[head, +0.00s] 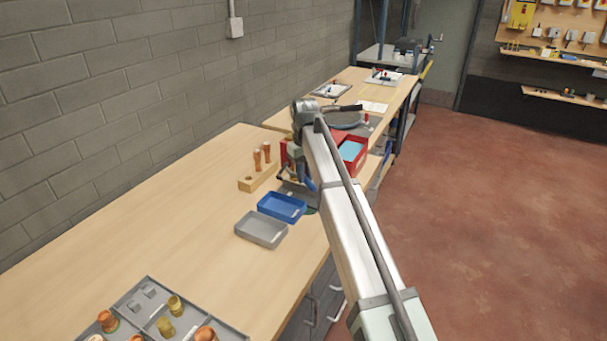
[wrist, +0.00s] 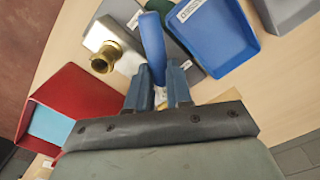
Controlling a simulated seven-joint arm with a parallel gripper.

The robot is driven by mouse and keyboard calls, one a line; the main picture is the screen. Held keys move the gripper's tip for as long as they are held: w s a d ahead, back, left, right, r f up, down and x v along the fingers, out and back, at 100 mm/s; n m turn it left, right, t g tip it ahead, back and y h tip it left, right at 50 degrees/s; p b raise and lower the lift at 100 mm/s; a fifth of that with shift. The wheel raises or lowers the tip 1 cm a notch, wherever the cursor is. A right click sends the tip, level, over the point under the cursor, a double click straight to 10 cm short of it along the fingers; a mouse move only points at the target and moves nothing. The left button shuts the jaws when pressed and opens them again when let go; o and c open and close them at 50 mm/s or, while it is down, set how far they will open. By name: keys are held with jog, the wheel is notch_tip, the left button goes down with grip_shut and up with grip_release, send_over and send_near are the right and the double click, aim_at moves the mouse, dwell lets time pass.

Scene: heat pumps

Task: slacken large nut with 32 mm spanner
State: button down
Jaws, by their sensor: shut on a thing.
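In the wrist view my gripper (wrist: 161,88) is shut on a blue-handled tool (wrist: 152,45), with the handle rising between and beyond the fingers. Its working end and size marking are not readable, so I cannot tell whether it is the 32 mm spanner. A brass flanged fitting (wrist: 105,58), perhaps the large nut, sits on a silver block (wrist: 128,62) to the left of the handle, apart from it. In the head view my arm hides most of the gripper, and a bit of blue handle (head: 308,183) shows beside it.
A blue tray (head: 283,207) and a grey tray (head: 262,230) lie close by. A red bin (head: 352,153) with light-blue contents is on the other side. A wooden block (head: 257,180) holds upright copper pieces. A sectioned tray (head: 145,300) of fittings is at the front. The bench centre is clear.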

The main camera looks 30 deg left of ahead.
jog(key=shift+w+d+n, duration=0.15)
jog(key=shift+w+n, duration=0.1)
jog(key=shift+n, duration=0.25)
jog(key=shift+w+d+n, duration=0.2)
jog(key=shift+w+n, duration=0.15)
jog(key=shift+n, duration=0.35)
jog(key=shift+w, duration=0.1)
jog(key=shift+w+d+n, duration=0.15)
jog(key=shift+w+n, duration=0.2)
jog(key=shift+n, duration=0.35)
jog(key=shift+w+d+n, duration=0.1)
jog(key=shift+w+n, duration=0.3)
jog(key=shift+n, duration=0.3)
